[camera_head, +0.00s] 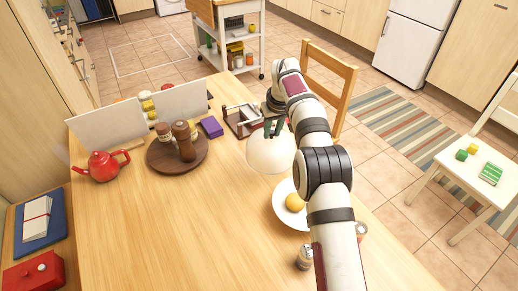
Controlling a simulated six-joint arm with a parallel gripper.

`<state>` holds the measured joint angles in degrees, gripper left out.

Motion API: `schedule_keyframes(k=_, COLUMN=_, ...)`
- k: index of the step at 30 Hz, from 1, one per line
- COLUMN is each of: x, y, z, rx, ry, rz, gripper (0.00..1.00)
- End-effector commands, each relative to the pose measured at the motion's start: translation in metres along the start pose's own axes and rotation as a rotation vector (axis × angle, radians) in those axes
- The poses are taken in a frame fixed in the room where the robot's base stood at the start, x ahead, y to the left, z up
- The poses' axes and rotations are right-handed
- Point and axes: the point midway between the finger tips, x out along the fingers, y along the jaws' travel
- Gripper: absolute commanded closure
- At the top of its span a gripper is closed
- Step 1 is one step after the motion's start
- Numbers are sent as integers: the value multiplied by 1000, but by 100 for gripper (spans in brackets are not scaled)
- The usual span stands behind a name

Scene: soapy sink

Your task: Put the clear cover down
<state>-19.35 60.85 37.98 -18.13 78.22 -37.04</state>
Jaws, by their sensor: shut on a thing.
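The clear cover (266,156) is a pale, see-through dome near the right side of the wooden table (180,230). My gripper (273,131) is at the top of the cover and shut on it; the grip itself is small and partly hidden. A white plate (280,214) with a round yellow-orange item (294,202) on it lies nearer than the cover, partly behind my arm. I cannot tell whether the cover's lower edge touches the table.
A round dark wooden board (160,160) with brown shakers (184,142) stands left of the cover. A purple box (210,127) and a brown wooden rack (238,118) are behind. A red teapot (102,166) is far left. A jar (304,258) stands near my arm. The table's left-front is clear.

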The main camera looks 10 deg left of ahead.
Motion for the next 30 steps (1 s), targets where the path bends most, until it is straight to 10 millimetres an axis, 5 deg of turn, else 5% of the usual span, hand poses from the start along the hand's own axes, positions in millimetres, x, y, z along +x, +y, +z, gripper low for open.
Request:
schedule_keyframes(k=6, x=29, y=-28, z=-17, rx=-3, ry=0, rz=-1, gripper=100)
schedule_keyframes(k=15, x=66, y=-32, z=-9, rx=-2, ry=-1, rz=-1, gripper=100)
schedule_keyframes(k=26, x=72, y=-32, z=-8, rx=-3, ry=1, rz=-1, gripper=100)
schedule_keyframes(k=27, x=72, y=-32, z=-7, rx=-2, ry=1, rz=-1, gripper=67)
schedule_keyframes(k=30, x=72, y=-32, z=-8, rx=-3, ry=1, rz=-1, gripper=49)
